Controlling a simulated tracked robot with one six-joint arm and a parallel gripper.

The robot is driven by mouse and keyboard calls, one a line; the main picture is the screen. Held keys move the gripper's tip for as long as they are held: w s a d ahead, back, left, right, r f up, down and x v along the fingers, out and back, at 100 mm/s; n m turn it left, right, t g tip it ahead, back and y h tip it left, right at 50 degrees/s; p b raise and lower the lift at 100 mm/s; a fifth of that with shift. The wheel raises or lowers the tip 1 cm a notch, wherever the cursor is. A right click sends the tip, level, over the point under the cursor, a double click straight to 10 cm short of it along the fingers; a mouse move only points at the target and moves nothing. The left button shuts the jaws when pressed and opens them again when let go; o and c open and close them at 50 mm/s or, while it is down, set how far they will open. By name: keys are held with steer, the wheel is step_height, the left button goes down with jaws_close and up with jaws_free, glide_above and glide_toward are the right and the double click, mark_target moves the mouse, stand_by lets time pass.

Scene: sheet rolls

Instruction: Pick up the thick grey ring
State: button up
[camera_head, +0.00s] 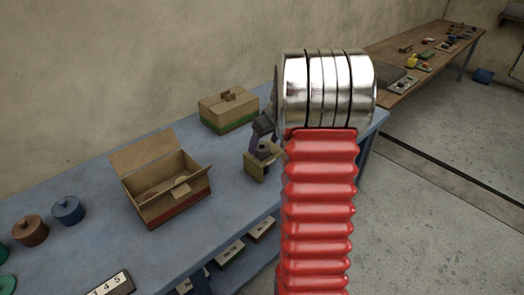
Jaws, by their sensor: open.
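I cannot make out the thick grey ring in this view. My gripper (263,137) shows only in part, as a dark grey shape at the left side of my red ribbed arm. It is open, just above a small tan wooden block or box (256,167) on the blue bench (222,179). My arm hides the right side of the gripper and of that small box. Whether anything lies between the jaws is too small and too covered to tell.
An open cardboard box (170,204) and a closed box with a green band (228,112) stand on the bench. Lidded round pots, one blue (68,211) and one brown (30,231), stand at left. A numbered strip (108,285) lies in front. A wooden table (400,54) stands behind.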

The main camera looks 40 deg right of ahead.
mark_target(264, 148)
steer(key=shift+x, duration=1.1)
steer(key=shift+c, duration=0.2)
steer(key=c, duration=1.2)
steer(key=shift+r, duration=0.15)
step_height(264, 148, up, 10)
steer(key=shift+f, duration=0.1)
steer(key=shift+s, duration=0.15)
